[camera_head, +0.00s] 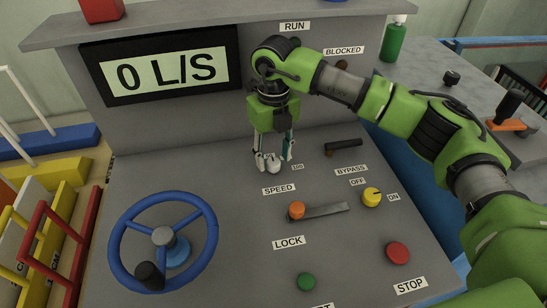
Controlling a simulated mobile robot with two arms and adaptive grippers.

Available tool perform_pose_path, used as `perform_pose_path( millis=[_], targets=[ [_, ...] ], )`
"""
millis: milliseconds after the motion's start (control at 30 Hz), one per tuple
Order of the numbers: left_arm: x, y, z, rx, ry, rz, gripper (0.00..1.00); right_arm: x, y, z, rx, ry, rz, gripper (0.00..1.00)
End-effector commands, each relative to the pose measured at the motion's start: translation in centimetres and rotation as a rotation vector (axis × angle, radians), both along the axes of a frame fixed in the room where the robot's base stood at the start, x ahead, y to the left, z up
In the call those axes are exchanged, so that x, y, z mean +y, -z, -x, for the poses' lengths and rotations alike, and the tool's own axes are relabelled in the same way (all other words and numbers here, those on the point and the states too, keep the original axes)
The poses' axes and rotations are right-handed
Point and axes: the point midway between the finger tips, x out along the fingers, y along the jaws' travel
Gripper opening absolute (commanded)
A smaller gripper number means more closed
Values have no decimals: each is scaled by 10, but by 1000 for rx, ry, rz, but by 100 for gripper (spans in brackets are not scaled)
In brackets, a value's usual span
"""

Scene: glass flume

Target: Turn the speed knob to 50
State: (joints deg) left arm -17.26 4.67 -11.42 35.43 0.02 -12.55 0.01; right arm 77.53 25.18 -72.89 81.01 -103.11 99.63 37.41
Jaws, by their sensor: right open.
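The SPEED label (278,189) is on the grey sloping panel of the console. The speed knob itself cannot be made out; my right gripper covers the place just above its label. A small scale label (297,167), which seems to read 100, shows to the right of the fingertips. My right gripper (272,158) points down with its fingers apart, its tips close to the panel; I cannot tell whether they touch anything. The display (160,73) reads 0 L/S. My left gripper is not in view.
An orange-ended lock lever (325,211), a yellow on/off knob (372,197), a dark bypass lever (344,146), a green button (306,281) and a red stop button (398,253) are on the panel nearby. A blue handwheel (120,224) stands at left.

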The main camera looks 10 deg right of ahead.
Motion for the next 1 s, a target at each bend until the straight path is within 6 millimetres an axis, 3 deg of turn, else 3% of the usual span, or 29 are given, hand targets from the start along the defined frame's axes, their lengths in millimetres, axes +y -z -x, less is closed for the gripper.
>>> perform_pose_path(
  millis=[300, 500, 1000],
  targets=[
    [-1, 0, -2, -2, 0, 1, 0, 1, -68, -1, -6, -1, -1, 41],
    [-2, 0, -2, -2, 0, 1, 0, 0, -98, -1, -4, 0, -1, 41],
    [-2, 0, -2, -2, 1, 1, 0, 0, -107, 0, -2, -1, -1, 41]
  ],
)
